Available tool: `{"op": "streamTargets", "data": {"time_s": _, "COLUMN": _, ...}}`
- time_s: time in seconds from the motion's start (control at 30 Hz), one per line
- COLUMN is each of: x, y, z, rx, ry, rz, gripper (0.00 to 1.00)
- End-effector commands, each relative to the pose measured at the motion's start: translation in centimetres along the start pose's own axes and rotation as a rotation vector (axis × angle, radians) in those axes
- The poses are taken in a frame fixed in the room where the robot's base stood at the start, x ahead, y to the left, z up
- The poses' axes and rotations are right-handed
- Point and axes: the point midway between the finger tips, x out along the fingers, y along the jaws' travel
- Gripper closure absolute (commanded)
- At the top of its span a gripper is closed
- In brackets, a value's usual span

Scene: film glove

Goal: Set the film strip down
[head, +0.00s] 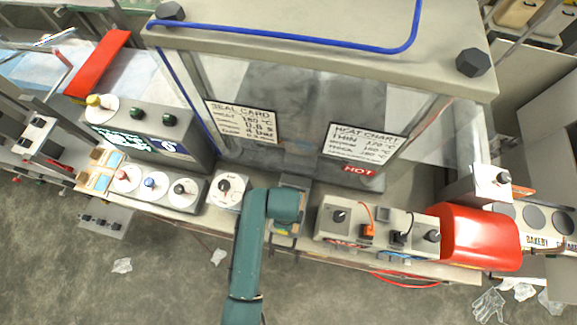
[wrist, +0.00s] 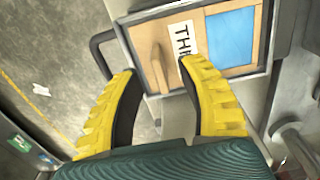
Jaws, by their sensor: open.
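My gripper (wrist: 158,70) is open in the wrist view, with its yellow ribbed fingers spread apart. Between and just beyond the fingertips is a tan upright tab (wrist: 158,66) on a grey-framed wooden panel (wrist: 242,70). The panel carries a white label starting "THI" (wrist: 181,42) and a flat blue rectangle (wrist: 230,37). I cannot tell whether the tab or the blue piece belongs to the film strip. Nothing is visibly held. In the head view my green arm covers most of this spot at the front of the bench.
Left of my arm is a dial box (head: 227,190); right of it is a control box (head: 335,218) with an orange switch. A red cylinder (head: 478,237) lies farther right. Scraps lie on the floor.

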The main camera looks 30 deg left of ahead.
Motion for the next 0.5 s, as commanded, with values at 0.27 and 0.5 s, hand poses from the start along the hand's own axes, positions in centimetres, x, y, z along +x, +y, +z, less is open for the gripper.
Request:
{"op": "streamTargets", "data": {"time_s": 0.27, "x": 2.1, "y": 0.0, "z": 0.0, "rx": 0.000, "ry": 0.000, "rz": -0.001, "gripper": 0.60}}
{"op": "streamTargets", "data": {"time_s": 0.5, "x": 2.1, "y": 0.0, "z": 0.0, "rx": 0.001, "ry": 0.000, "rz": -0.001, "gripper": 0.83}}
